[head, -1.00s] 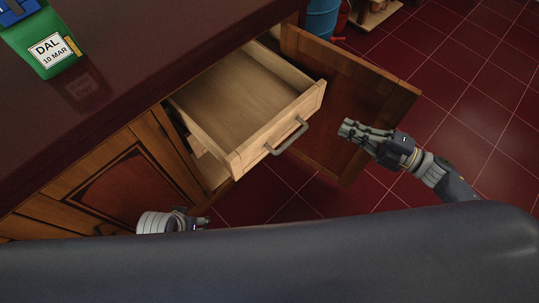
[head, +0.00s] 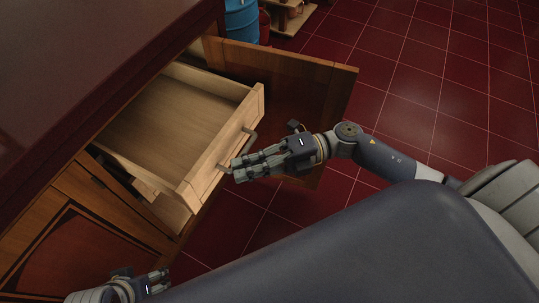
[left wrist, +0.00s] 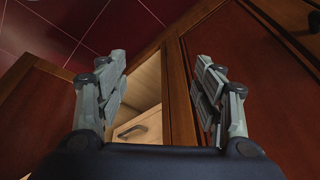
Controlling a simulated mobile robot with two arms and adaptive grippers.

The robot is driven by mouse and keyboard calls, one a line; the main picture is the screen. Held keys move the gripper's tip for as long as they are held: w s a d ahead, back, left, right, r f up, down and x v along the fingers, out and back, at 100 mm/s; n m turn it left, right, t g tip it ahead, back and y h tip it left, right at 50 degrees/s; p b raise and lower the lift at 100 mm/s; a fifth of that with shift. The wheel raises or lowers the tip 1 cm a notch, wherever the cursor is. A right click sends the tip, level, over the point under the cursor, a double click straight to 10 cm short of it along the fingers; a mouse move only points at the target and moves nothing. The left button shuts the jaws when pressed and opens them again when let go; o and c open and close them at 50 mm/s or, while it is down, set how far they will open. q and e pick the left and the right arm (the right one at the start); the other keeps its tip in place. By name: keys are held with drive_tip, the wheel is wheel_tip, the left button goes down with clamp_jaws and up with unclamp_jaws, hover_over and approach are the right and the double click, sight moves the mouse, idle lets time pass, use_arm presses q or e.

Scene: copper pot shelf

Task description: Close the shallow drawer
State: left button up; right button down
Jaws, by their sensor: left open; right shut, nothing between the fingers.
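A pale wooden drawer (head: 165,128) is pulled out of the cabinet, empty, with a grey bar handle (head: 226,160) on its front. Beneath it, more pale wood (head: 165,210) shows, partly hidden. My right gripper (head: 238,172) is shut and empty, its fingertips at the drawer front beside the handle; I cannot tell whether they touch. My left gripper (head: 160,280) is open and empty, low by the cabinet front. In the left wrist view its open fingers (left wrist: 165,95) frame a pale drawer front with a handle (left wrist: 135,132); I cannot tell which drawer this is.
An open cabinet door (head: 305,95) stands to the right, behind my right gripper. A closed panelled door (head: 60,255) lies on the left below the dark countertop (head: 80,60). A blue barrel (head: 241,20) stands at the back. The red tiled floor (head: 430,100) is clear at right.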

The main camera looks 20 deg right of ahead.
sight(204, 167)
use_arm(q)
drive_tip(key=shift+s+r, duration=0.15)
drive_tip(key=shift+r, duration=0.35)
use_arm(e)
drive_tip(key=shift+w+a, duration=0.6)
drive_tip(key=shift+w, duration=0.2)
drive_tip(key=shift+w+a, duration=0.55)
drive_tip(key=shift+w, duration=0.25)
